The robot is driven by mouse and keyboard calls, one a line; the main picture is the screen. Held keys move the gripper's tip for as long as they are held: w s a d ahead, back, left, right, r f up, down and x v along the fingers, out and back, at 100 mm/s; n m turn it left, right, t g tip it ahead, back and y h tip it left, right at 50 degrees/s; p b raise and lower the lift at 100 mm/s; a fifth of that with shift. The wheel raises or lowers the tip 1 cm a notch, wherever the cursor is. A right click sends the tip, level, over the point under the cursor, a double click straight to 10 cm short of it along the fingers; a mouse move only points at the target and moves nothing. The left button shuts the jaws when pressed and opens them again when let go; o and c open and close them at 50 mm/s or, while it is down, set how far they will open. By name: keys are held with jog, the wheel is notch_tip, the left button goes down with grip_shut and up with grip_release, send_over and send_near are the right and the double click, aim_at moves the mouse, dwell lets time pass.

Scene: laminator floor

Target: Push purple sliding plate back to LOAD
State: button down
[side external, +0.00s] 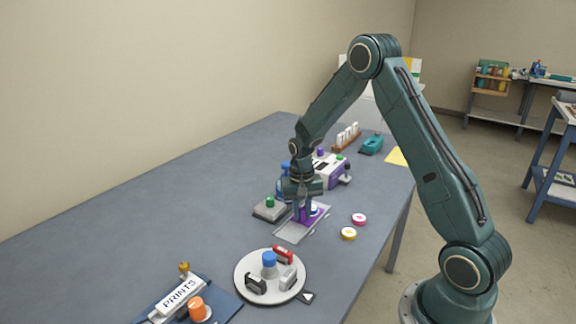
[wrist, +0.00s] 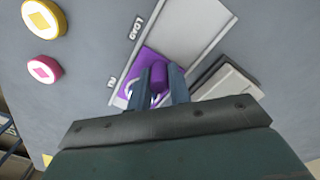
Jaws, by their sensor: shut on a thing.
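The purple sliding plate (wrist: 150,58) lies on a pale grey track (wrist: 196,22) in the wrist view. A purple knob (wrist: 159,77) stands up from the plate. My gripper (wrist: 161,73) is shut on this knob, with one finger on each side. The word LOAD is printed beside the track, next to the bare stretch just beyond the plate. A second label near the plate's other end is partly hidden. In the side view the plate (side external: 319,214) is at the track's far end, by the white and purple machine (side external: 330,170), partly hidden by my gripper (side external: 304,210).
A grey block with a green button (side external: 269,208) stands left of the track. Pink (side external: 359,219) and yellow (side external: 348,233) discs lie to its right. A round white tray (side external: 250,291) with small items is nearer the camera. The table's left part is clear.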

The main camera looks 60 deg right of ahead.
jog(key=a, duration=0.7)
jog(key=shift+a, duration=0.4)
jog(key=c, duration=1.3)
grip_release()
jog(key=shift+r, duration=0.15)
jog(key=shift+w+d+r, duration=0.1)
jog(key=shift+r, duration=0.5)
notch_tip(320, 180, up, 12)
jog(key=shift+a+r, duration=0.2)
